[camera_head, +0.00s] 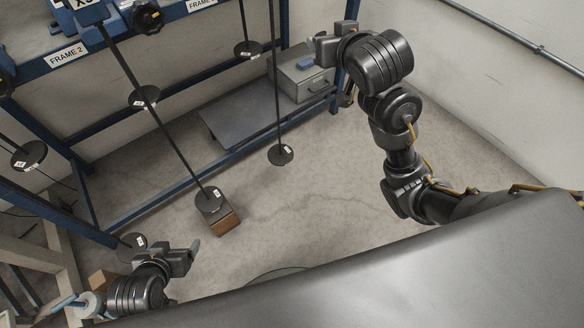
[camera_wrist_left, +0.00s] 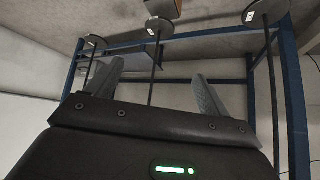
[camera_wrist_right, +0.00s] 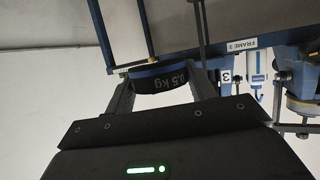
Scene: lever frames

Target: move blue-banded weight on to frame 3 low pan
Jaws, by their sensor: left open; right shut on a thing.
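The blue-banded weight (camera_wrist_right: 165,82) is a dark disc with a blue band, marked 0.5 kg in the right wrist view. My right gripper (camera_wrist_right: 160,90) is shut on it, one finger on each side. In the head view my right gripper (camera_head: 326,46) is raised at upper middle, and the weight cannot be made out there. The FRAME 3 label (camera_wrist_right: 242,45) shows in the right wrist view. In the head view a low dark pan (camera_head: 281,155) hangs on a long rod right of frame 2; its frame number is not readable. My left gripper (camera_head: 187,256) is open and empty at lower left.
A higher pan (camera_head: 248,50) hangs left of the low one. Frame 2's label (camera_head: 65,55) is at upper left. Its long-rod pan (camera_head: 210,200) hangs over a brown block (camera_head: 222,219). A grey box (camera_head: 302,76) stands behind. The middle floor is clear.

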